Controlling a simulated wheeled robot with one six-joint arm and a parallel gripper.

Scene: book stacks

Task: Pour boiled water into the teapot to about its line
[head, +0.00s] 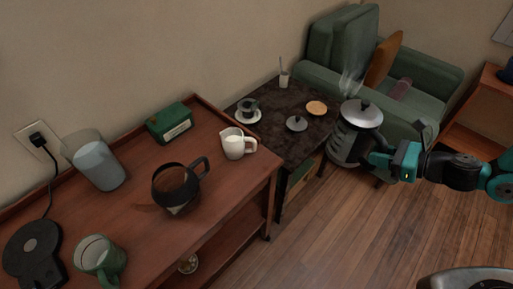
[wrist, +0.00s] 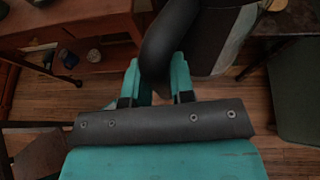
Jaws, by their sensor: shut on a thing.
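The steaming grey kettle (head: 343,147), with a domed metal lid, is at the right in the head view. My gripper (head: 378,160) is shut on its handle and holds it beside the dark side table, in front of the green armchair. In the wrist view, the dark curved handle (wrist: 166,38) passes between my gripper's fingers (wrist: 164,82). A dark open pot (head: 171,189), probably the teapot, stands on the wooden table with its handle to the right. Its inside looks brown; I cannot make out a line or the liquid level.
The side table (head: 272,101) holds a loose lid (head: 297,123), a small dark vessel (head: 248,107) on a saucer and a coaster (head: 317,107).

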